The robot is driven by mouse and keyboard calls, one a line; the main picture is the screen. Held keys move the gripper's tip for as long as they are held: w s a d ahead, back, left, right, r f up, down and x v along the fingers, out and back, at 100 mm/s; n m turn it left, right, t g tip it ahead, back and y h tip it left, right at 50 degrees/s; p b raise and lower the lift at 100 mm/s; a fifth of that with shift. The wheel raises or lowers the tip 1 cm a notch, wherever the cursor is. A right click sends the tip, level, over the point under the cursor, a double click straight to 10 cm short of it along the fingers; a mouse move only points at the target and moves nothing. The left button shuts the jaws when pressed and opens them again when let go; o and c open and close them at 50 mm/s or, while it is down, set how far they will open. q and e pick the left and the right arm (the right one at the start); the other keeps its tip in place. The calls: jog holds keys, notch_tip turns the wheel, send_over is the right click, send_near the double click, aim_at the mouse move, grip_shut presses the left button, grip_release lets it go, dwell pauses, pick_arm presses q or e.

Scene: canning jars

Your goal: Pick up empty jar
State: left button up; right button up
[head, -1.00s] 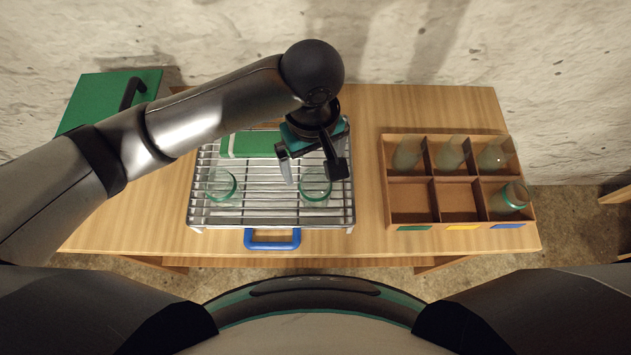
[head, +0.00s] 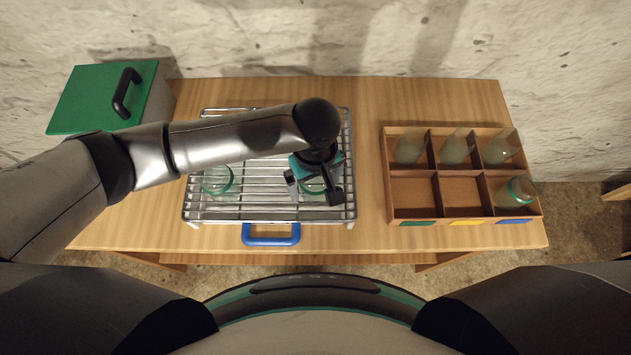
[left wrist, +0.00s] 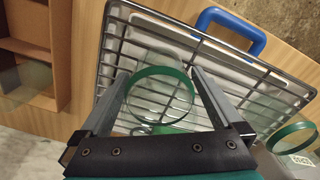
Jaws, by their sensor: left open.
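Two clear glass jars with green rims stand on a metal wire rack (head: 255,208). The right jar (head: 313,187) is partly hidden by my left gripper (head: 313,194) in the head view. In the left wrist view this jar's green rim (left wrist: 163,70) shows between the two fingers of my left gripper (left wrist: 163,88). The fingers are open, one on each side of the jar. Whether they touch the glass I cannot tell. The left jar (head: 216,181) stands apart on the rack; a green rim at the lower right of the wrist view (left wrist: 292,138) appears to be it.
A wooden crate (head: 391,172) with six compartments stands at the right, with jars or bottles in the back row and a green-rimmed jar (head: 516,192) front right. A blue handle (head: 271,235) sticks out from the rack. A green-lidded box (head: 95,100) is back left.

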pick_arm(q)
jog(key=shift+c, duration=0.4)
jog(key=c, duration=1.3)
